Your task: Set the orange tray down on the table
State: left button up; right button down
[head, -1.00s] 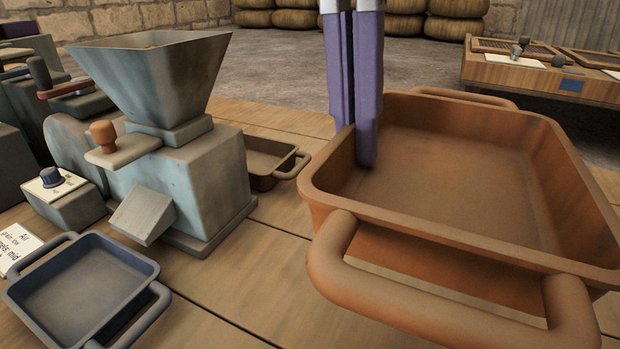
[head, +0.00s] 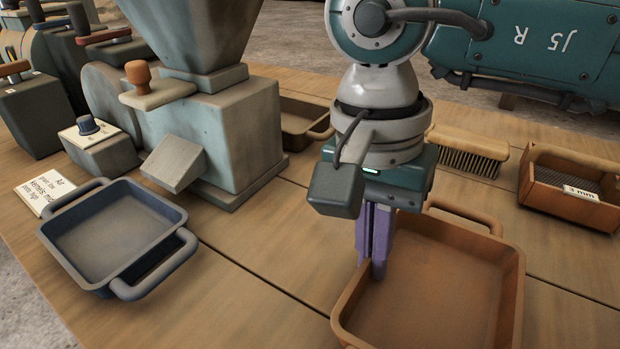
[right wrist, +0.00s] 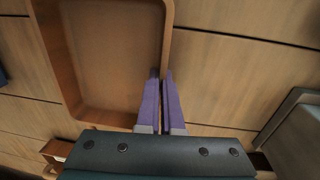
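The orange tray (head: 450,290) is at the lower right of the head view, level and empty, low over the table. I cannot tell whether its bottom touches the boards. My right gripper (head: 371,268) points down at the tray's left wall, with its purple fingers close together on either side of that wall. In the right wrist view the same tray (right wrist: 112,55) lies to the left, and the fingertips (right wrist: 161,74) meet at its wall. The near end of the tray is cut off by the picture edge. My left gripper is not in view.
The wooden table (head: 250,300) is clear left of the tray. A blue-grey tray (head: 120,235) and a grey mill (head: 215,130) stand further left, with a dark tray (head: 300,120) behind. A brush (head: 468,150) and a "3 mm" sieve box (head: 575,185) sit behind right.

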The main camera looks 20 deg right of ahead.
jog(key=shift+f, duration=0.45)
jog(key=shift+f, duration=0.2)
jog(key=c, duration=1.1)
grip_release()
jog(key=shift+r, duration=0.1)
